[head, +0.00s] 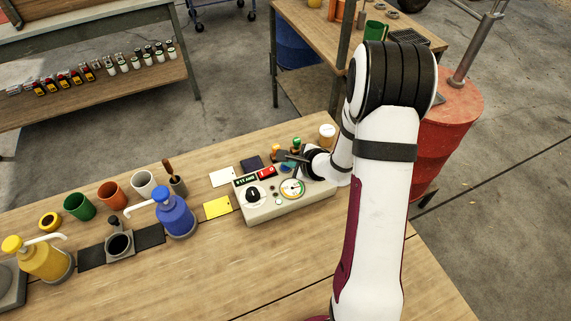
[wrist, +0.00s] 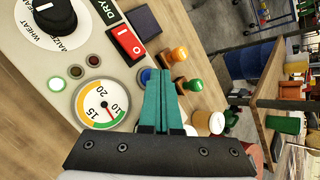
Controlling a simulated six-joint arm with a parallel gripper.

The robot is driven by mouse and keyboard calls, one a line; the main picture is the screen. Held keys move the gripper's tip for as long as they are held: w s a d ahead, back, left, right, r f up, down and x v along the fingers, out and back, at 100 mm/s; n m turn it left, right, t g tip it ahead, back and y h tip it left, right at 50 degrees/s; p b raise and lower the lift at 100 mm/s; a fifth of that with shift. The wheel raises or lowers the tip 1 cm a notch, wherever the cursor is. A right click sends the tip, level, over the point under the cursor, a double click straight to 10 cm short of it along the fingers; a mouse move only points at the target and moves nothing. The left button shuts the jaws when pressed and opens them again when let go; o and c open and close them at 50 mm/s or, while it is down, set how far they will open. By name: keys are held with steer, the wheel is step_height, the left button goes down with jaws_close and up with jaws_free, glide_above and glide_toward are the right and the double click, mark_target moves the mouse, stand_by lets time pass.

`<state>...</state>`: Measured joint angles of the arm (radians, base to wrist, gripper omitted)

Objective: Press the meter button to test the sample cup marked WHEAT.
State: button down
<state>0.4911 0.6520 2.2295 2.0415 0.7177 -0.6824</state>
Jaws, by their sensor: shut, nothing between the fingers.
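The grey-white meter (head: 285,209) stands on the bench. Its black selector knob (wrist: 50,14) sits on a white dial with WHEAT and MAIZE markings. A small lamp (wrist: 57,84) glows green beside two dark lamps, and the round gauge (wrist: 92,93) has a red needle. A blue round part, perhaps the button (wrist: 145,75), shows partly behind the fingers. My gripper (wrist: 160,73) is shut and empty, its teal fingers over the meter's right end; contact cannot be told. A white cup with a tan top (head: 327,135) stands behind the meter; no WHEAT mark is readable on it.
An orange-handled stamp (wrist: 178,55) and a green-handled stamp (wrist: 189,87) stand close behind the meter. A yellow card (head: 217,207), blue pump bottle (head: 175,217) and several cups lie left. The bench front is clear.

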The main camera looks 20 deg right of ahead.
mark_target(289, 169)
steer(key=shift+f, duration=0.1)
stand_by(0.3)
steer(key=shift+r, duration=0.85)
steer(key=shift+r, duration=2.5)
